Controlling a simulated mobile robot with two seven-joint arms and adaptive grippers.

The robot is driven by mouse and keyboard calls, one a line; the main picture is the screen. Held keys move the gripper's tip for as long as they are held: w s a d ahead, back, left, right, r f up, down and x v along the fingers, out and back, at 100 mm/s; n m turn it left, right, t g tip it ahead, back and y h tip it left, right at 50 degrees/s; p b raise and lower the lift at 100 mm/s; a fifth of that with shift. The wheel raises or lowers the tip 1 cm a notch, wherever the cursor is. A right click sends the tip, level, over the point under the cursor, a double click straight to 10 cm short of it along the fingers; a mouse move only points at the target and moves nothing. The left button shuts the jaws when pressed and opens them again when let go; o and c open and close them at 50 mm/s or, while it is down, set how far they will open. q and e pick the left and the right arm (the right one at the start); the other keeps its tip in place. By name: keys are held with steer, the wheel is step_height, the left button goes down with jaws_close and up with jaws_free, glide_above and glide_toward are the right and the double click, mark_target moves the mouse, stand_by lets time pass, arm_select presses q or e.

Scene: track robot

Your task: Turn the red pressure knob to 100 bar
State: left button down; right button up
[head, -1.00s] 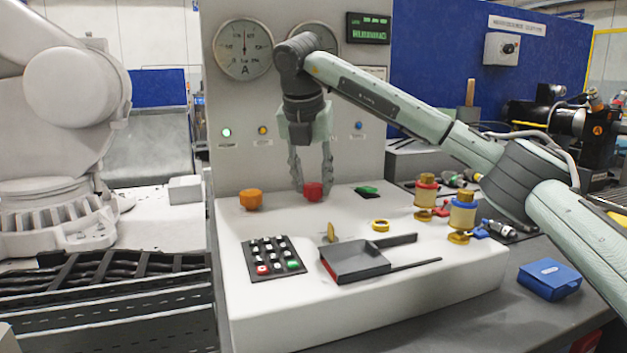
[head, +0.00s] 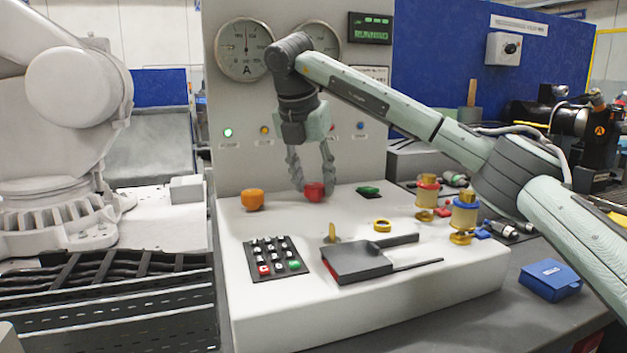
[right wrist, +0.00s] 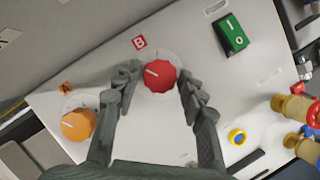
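The red knob (head: 315,192) sits on the white console top. In the right wrist view the red knob (right wrist: 160,76) has a white pointer line toward the upper left and a red "B" label beside it. My right gripper (head: 313,188) points down over it with one finger on each side. In the right wrist view the right gripper (right wrist: 159,80) is open around the knob, with a gap at the left finger; contact at the right finger is unclear. Two round gauges, the left gauge (head: 244,49) marked "A" and the right gauge (head: 322,38), stand behind; my arm partly covers the right one. My left gripper is out of view.
An orange knob (head: 252,200) is left of the red one, and a green switch (head: 368,190) is to its right. A blue box (head: 550,280) lies at right.

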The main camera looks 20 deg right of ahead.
steer(key=shift+o, duration=0.8)
steer(key=v, duration=1.2)
steer(key=shift+d, duration=0.1)
